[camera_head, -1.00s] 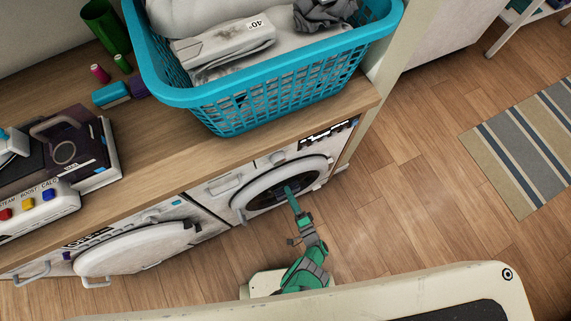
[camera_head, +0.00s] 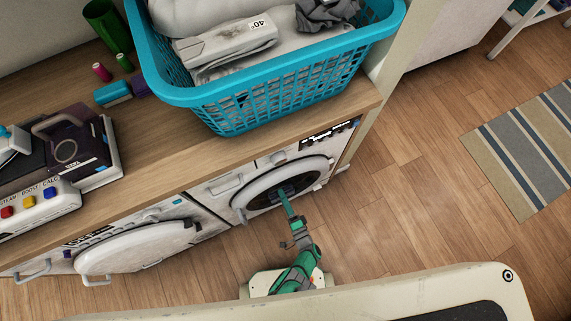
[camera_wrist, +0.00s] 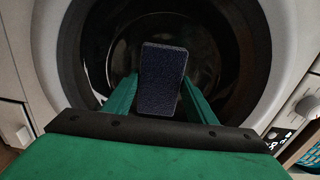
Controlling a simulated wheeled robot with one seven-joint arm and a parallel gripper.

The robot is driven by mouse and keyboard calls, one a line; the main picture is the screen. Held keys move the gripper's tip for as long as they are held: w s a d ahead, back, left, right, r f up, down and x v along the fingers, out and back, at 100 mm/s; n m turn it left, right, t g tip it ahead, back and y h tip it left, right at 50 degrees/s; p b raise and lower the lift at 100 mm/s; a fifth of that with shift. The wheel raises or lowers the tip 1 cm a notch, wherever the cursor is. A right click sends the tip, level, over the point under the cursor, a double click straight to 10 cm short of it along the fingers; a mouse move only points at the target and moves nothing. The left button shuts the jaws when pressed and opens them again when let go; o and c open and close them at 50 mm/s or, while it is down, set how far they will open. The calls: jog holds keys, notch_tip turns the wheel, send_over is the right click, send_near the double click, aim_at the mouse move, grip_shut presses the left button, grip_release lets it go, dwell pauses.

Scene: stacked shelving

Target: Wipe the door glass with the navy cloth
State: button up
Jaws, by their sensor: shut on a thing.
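The door glass (camera_head: 264,198) is the dark round pane in the white door of the right-hand machine under the counter. It fills the upper part of the wrist view (camera_wrist: 215,60), ringed by a pale rim. My gripper (camera_head: 285,192) is in front of the glass, its green fingers pointing at it. In the wrist view the fingers (camera_wrist: 160,100) are shut on the navy cloth (camera_wrist: 162,75), a dark folded rectangle standing out from between them. The cloth lies in front of the glass; I cannot tell whether it touches.
A second white machine with a round door (camera_head: 138,247) stands to the left. A wooden counter (camera_head: 170,150) above carries a turquoise laundry basket (camera_head: 265,100) and a steam iron station (camera_head: 40,200). Open wooden floor (camera_head: 410,210) and a striped rug (camera_head: 525,150) lie to the right.

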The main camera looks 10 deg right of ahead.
aim_at(274, 200)
jog(key=shift+s+a, duration=0.35)
jog(key=shift+a, duration=0.55)
jog(key=shift+s+a, duration=0.3)
jog(key=shift+a, duration=0.6)
jog(key=shift+w+r, duration=0.2)
jog(key=shift+r, duration=0.85)
jog(key=shift+w+d, duration=0.35)
jog(key=shift+d, duration=0.85)
jog(key=shift+w+d, duration=0.4)
jog(key=shift+d, duration=0.8)
jog(key=shift+w+d, duration=0.35)
jog(key=shift+d, duration=0.85)
jog(key=shift+s+a, duration=0.4)
jog(key=shift+a, duration=0.8)
jog(key=shift+s+a, duration=0.4)
jog(key=shift+a, duration=0.8)
jog(key=shift+s+a, duration=0.4)
jog(key=shift+a, duration=0.8)
jog(key=shift+s, duration=0.1)
jog(key=shift+v, duration=2.85)
